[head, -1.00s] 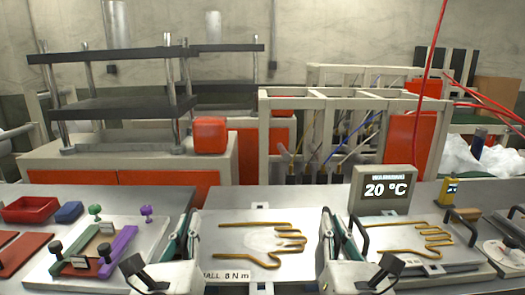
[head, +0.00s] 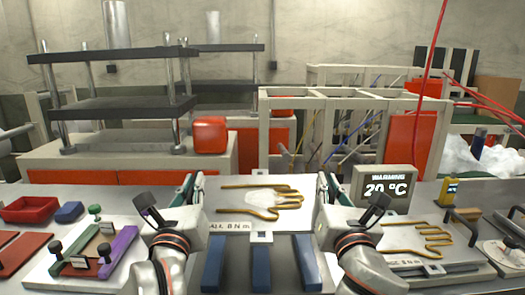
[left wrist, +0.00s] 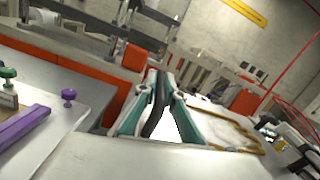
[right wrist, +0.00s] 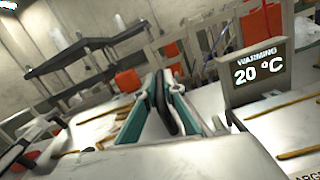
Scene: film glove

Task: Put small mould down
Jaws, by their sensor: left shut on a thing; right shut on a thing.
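The small mould (head: 226,202) is a pale metal plate with a golden hand outline and a partly covered label ending "ALL 8 N m". It is in the middle of the head view, held between my two grippers. My left gripper (head: 194,186) is shut on a dark handle at its left side, seen in the left wrist view (left wrist: 156,112). My right gripper (head: 324,188) is shut on the handle at its right side, seen in the right wrist view (right wrist: 166,102). The plate looks roughly level. Whether its underside touches anything is hidden.
Blue bars (head: 258,264) lie in front of the mould. A second hand mould (head: 398,232) sits at right below the "WARMING 20 °C" display (head: 384,183). At left are a board with coloured clamps (head: 122,238) and a red tray (head: 30,209). A press (head: 120,105) stands behind.

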